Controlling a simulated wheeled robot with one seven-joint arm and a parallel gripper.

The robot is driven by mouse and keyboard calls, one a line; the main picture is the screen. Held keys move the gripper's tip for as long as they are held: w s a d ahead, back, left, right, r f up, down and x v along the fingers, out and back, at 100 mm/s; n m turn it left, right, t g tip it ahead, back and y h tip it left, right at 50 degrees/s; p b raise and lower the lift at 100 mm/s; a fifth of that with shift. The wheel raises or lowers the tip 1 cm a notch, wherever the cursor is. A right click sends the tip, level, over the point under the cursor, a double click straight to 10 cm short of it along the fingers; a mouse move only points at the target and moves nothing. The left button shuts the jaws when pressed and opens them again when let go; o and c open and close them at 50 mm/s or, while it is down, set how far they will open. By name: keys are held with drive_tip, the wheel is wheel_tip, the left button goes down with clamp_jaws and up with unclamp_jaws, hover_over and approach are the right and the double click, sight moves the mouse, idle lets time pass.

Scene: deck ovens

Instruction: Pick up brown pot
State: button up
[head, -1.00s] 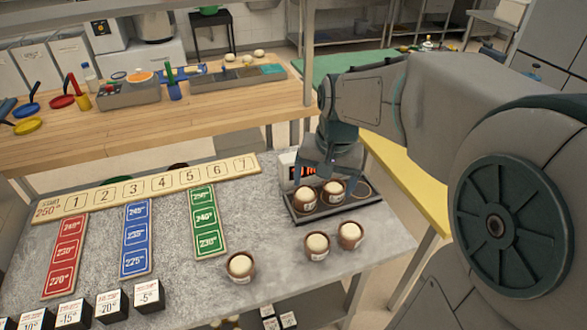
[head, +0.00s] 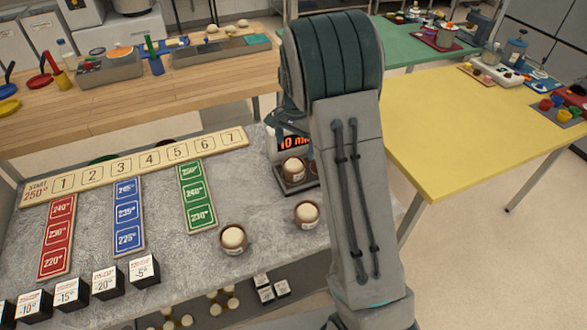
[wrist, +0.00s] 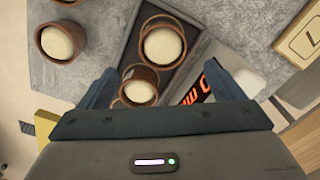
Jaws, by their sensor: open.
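Several brown pots with pale, rounded dough tops are in view. In the head view one brown pot (head: 234,240) stands on the grey counter, another (head: 307,214) stands to its right, and a third (head: 293,172) sits in the dark tray (head: 311,181). In the wrist view two pots, one (wrist: 162,44) ahead of the fingers and one (wrist: 139,87) nearer the left finger, are at the tray (wrist: 207,50). Another pot (wrist: 62,40) is outside it. My gripper (wrist: 161,76) is open above the tray; my arm mostly hides it in the head view.
A timer with red digits (head: 292,142) stands behind the tray, close to the right finger in the wrist view. A numbered board (head: 135,165) and red, blue and green temperature strips lie on the counter. A yellow table (head: 470,140) is at right.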

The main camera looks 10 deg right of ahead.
sight(294, 164)
drive_tip(key=f, duration=0.3)
drive_tip(key=f+p, duration=0.1)
drive_tip(key=f, duration=0.5)
drive_tip(key=shift+w+a+p, duration=0.1)
drive_tip(key=shift+a+p, duration=0.15)
drive_tip(key=shift+p, duration=0.1)
drive_tip(key=c, duration=1.2)
